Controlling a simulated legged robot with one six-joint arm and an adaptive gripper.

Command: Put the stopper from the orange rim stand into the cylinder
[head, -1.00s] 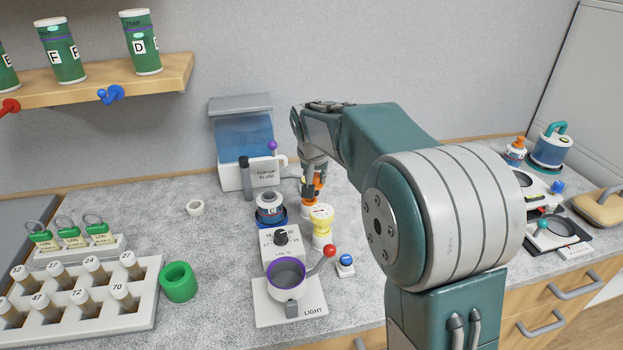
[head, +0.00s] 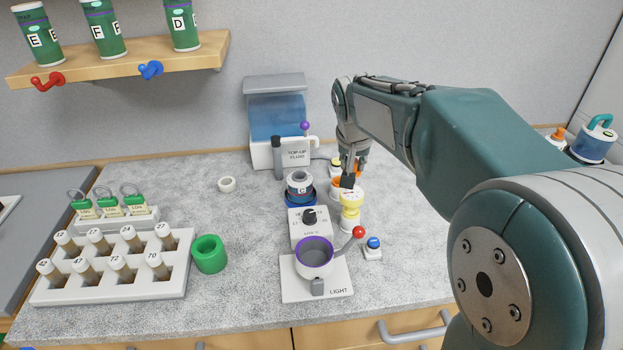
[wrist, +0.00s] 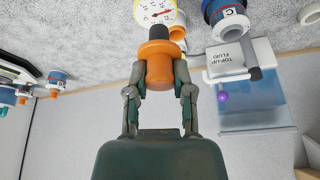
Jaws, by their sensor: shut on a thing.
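My gripper (wrist: 160,82) is shut on an orange stopper (wrist: 160,70) with a wider collar and a dark end. In the head view my gripper (head: 349,176) is small and just behind the yellow-and-white dial gauge (head: 350,200). The gauge also shows beyond the stopper in the wrist view (wrist: 157,12). An orange rim (head: 336,183), perhaps the stand's, shows left of my fingers, mostly hidden. A blue-and-white cylindrical vessel (head: 299,184) stands left of the gauge; its letter C shows in the wrist view (wrist: 228,14). I cannot tell whether it is the cylinder.
A purple-rimmed cup (head: 314,258) on the LIGHT base stands in front, with a red-knobbed lever beside it. A blue button (head: 373,245) is to its right. The top-up fluid tank (head: 278,125) is behind. Left are a vial rack (head: 115,290) and green ring (head: 209,254).

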